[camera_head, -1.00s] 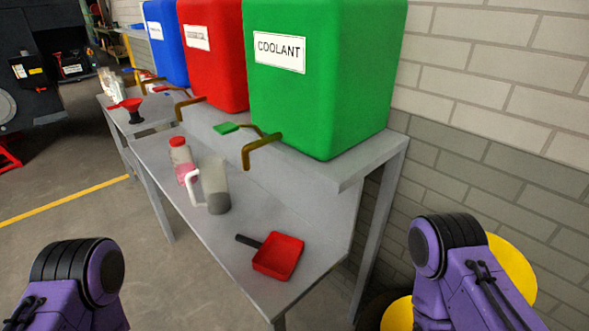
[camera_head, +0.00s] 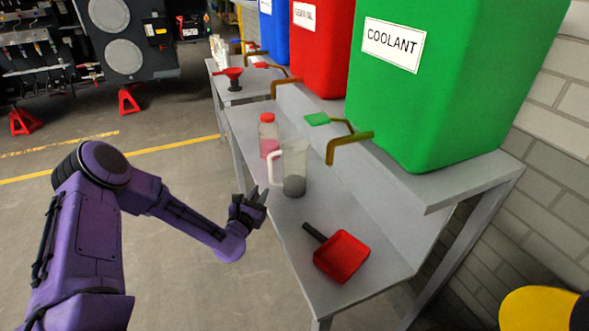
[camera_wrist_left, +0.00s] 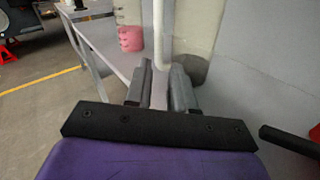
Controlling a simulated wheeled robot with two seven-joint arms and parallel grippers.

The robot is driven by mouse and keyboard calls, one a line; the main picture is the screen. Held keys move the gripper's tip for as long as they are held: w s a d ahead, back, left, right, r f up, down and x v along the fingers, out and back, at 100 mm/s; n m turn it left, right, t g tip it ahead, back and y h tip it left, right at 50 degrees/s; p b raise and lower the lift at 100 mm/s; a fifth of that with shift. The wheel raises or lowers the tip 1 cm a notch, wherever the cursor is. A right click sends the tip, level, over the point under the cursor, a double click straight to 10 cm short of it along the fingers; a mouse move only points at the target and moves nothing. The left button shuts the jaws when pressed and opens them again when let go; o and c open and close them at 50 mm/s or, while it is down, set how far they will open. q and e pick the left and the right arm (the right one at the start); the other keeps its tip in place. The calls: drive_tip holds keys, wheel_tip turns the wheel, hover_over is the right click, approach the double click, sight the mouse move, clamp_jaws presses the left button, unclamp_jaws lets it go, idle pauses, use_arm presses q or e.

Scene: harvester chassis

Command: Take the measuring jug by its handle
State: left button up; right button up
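The measuring jug (camera_head: 294,170) stands upright on the grey bench, translucent with a grey lower part. Its white handle (camera_head: 273,166) faces left, toward my left arm. My left gripper (camera_head: 259,192) is open and empty, just below and left of the handle in the head view. In the left wrist view the handle (camera_wrist_left: 159,40) runs down between the two fingers (camera_wrist_left: 160,78), with the jug body (camera_wrist_left: 200,30) to its right. I cannot tell whether the fingers touch the handle. My right gripper is out of view.
A bottle with a red cap and pink contents (camera_head: 268,137) stands just behind the jug. A red dustpan with a black handle (camera_head: 343,257) lies in front on the bench (camera_head: 290,222). The green coolant tank's brass tap (camera_head: 345,146) juts out to the jug's right.

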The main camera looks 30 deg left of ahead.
sight(270, 173)
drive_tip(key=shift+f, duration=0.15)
use_arm(q)
drive_tip(key=w+b, duration=0.1)
drive_tip(key=w, duration=0.2)
drive_tip(key=w+a+n+b, duration=0.1)
drive_tip(key=w, duration=0.2)
drive_tip(key=w+a+n+b, duration=0.1)
drive_tip(key=w, duration=0.3)
drive_tip(key=shift+a+r, duration=0.1)
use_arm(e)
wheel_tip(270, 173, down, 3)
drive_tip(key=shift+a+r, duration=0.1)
use_arm(q)
drive_tip(key=shift+w, duration=0.3)
drive_tip(key=shift+s+r, duration=0.1)
clamp_jaws()
